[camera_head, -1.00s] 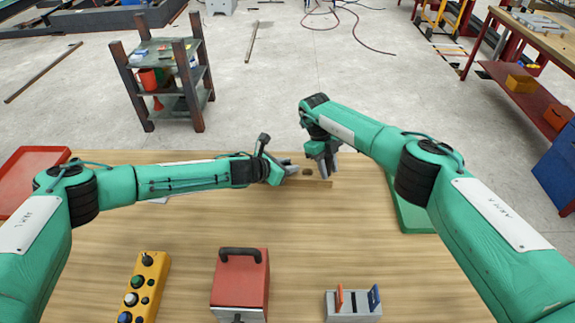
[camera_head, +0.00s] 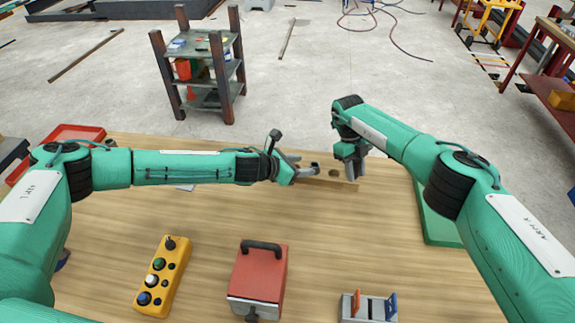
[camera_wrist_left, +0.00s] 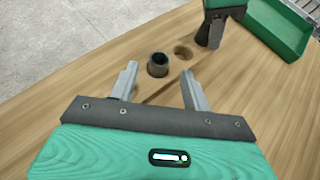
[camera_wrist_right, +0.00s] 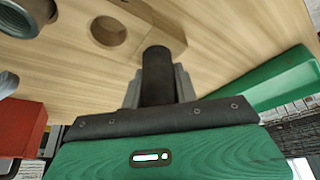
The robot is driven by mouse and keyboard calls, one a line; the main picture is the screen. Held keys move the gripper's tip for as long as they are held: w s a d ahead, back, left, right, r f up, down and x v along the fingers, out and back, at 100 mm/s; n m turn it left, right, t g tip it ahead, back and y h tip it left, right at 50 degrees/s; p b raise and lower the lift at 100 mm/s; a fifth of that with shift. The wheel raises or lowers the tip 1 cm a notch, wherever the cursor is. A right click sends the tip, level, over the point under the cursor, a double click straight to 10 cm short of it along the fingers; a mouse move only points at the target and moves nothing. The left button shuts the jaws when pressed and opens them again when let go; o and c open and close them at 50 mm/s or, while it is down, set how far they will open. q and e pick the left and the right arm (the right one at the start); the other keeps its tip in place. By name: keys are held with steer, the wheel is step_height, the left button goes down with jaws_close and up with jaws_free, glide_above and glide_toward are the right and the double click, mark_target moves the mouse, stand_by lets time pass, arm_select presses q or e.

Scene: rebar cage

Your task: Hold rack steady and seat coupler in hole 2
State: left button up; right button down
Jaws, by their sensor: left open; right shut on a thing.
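The wooden rack (camera_head: 346,184) lies at the table's far edge; its pale top also shows in the right wrist view (camera_wrist_right: 75,25). One round hole (camera_wrist_right: 107,31) is empty; it also shows in the left wrist view (camera_wrist_left: 183,52). A grey hollow coupler (camera_wrist_left: 157,65) stands in the rack beside that hole. My left gripper (camera_head: 306,168) is open, its fingers (camera_wrist_left: 160,85) apart at the rack's near end; I cannot tell whether they touch it. My right gripper (camera_head: 355,168) is shut on a dark cylindrical coupler (camera_wrist_right: 157,75), beside the empty hole, not over it.
A green tray (camera_head: 438,226) lies to the right of the rack. A yellow button box (camera_head: 160,280), a red box with a handle (camera_head: 258,275) and a small grey holder (camera_head: 367,306) stand nearer me. The middle of the table is clear.

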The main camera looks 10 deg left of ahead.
arm_select(q)
steer(key=shift+v, duration=2.75)
arm_select(e)
steer(key=c, duration=1)
jaws_free()
